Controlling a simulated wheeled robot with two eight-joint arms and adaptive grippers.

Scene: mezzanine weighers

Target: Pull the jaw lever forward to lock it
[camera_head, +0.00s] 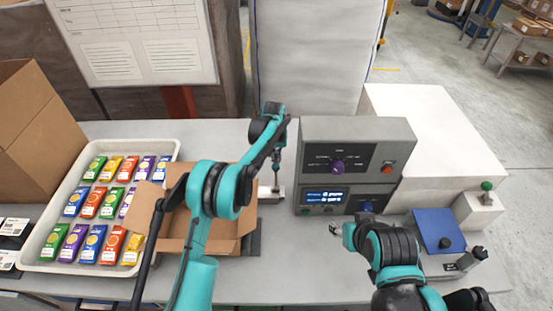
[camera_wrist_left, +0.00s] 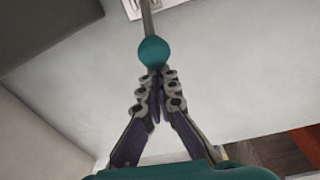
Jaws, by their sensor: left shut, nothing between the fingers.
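A lever with a teal ball knob (camera_wrist_left: 154,52) and a thin grey rod shows in the left wrist view. The rod runs up from the ball to a pale plate at the top edge. My left gripper (camera_wrist_left: 154,76) is shut, with its fingertips right at the near side of the ball; whether they touch it I cannot tell. In the head view my left gripper (camera_head: 276,178) points down between the open carton and the grey control box, over a small pale block (camera_head: 270,194). The lever cannot be made out there. My right gripper (camera_head: 338,229) is small in front of the control box; its fingers are unclear.
The grey control box (camera_head: 352,135) with knobs and a display stands right of my left gripper. An open carton (camera_head: 172,232) and a white tray (camera_head: 48,266) of colourful packets are left. A blue plate (camera_head: 433,222) and a green-knobbed white block (camera_head: 478,212) are right.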

